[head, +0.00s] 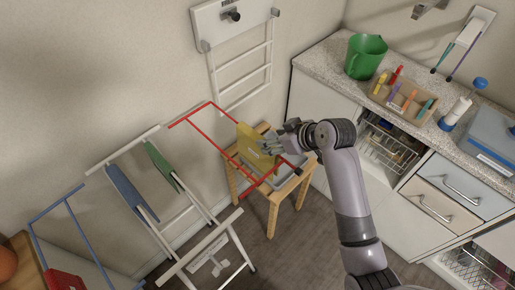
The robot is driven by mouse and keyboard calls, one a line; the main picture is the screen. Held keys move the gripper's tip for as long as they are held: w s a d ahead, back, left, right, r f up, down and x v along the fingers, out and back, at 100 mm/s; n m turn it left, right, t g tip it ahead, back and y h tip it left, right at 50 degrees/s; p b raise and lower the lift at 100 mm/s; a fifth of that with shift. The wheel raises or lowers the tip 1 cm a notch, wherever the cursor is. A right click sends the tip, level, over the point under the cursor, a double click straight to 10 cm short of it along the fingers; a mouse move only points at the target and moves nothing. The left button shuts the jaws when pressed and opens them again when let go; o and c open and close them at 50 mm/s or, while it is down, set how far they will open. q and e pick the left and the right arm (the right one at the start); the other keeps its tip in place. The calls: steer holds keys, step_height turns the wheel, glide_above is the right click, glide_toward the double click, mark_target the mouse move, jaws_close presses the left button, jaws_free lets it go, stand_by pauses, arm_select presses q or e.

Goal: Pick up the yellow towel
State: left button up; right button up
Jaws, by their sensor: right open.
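The yellow towel (250,157) is the yellow folded-looking shape at the red rack (205,136), above the wooden stool. From here I cannot tell whether it hangs on the rack or rests on the stool. My right gripper (268,145) is open and reaches in from the right. Its fingertips overlap the towel's upper right side in the picture; whether they touch it is not clear. My left gripper is out of view.
A wooden stool (271,198) with a grey tray (288,176) stands below. A white rack (124,146) with blue (125,187) and green (161,163) cloths is left. The counter (330,62) on the right holds a green jug (365,57).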

mark_target(258, 152)
steer(key=x, duration=0.2)
steer(key=shift+w+a+f, duration=0.15)
steer(key=shift+f, duration=0.05)
steer(key=shift+w+a+f+p, duration=0.15)
steer(key=shift+a+f+p, duration=0.1)
steer(key=shift+a+p, duration=0.2)
steer(key=p+x, duration=0.1)
steer(key=x, duration=0.2)
steer(key=shift+a, duration=0.3)
steer(key=shift+w+a+f, duration=0.2)
steer(key=shift+w+f, duration=0.05)
steer(key=shift+f, duration=0.25)
steer(key=shift+c, duration=0.2)
jaws_close()
